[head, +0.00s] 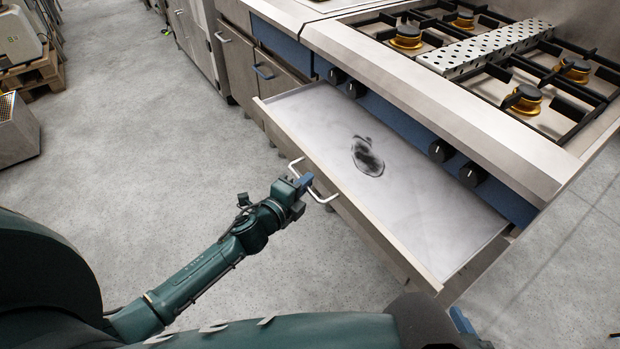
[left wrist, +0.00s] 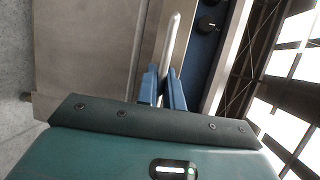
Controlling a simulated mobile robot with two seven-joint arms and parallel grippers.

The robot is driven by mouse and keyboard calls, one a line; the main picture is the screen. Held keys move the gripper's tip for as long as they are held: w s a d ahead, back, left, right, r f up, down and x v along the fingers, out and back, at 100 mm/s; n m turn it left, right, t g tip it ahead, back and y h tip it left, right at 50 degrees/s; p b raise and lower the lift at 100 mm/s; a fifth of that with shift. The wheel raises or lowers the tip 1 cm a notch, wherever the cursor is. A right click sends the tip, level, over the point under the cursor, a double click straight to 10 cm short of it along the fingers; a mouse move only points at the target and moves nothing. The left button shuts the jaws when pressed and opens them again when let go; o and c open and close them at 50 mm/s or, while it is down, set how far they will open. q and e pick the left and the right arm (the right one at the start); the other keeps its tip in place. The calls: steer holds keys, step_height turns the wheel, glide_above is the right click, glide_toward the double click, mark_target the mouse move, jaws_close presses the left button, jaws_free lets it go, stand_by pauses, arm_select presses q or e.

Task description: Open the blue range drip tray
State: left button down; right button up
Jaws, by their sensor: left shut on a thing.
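The drip tray (head: 310,110) of the blue-fronted range (head: 520,205) is pulled well out, showing its pale metal floor with a dark stain. Its bar handle (head: 322,199) is on the front face, toward me. My left gripper (head: 303,184) is at the handle. In the left wrist view my left gripper (left wrist: 164,92) has its two blue fingers shut on the pale handle bar (left wrist: 172,45). My right gripper cannot be made out; only a small blue piece shows at the bottom edge of the head view.
Gas burners (head: 407,37) and a perforated strip (head: 485,48) are on the range top above the tray. Black knobs (head: 440,150) line the blue panel. Steel cabinets (head: 240,70) stand left of the tray.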

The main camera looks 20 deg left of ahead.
arm_select(q)
steer(key=shift+s+a, duration=0.7)
steer(key=shift+s, duration=0.05)
arm_select(e)
steer(key=shift+s+a, duration=0.2)
steer(key=shift+a, duration=0.15)
arm_select(q)
steer(key=c, duration=1.7)
jaws_free()
steer(key=shift+o, duration=0.8)
arm_select(e)
steer(key=shift+s, duration=0.1)
arm_select(q)
steer(key=v, duration=1.3)
steer(key=shift+s+d, duration=0.1)
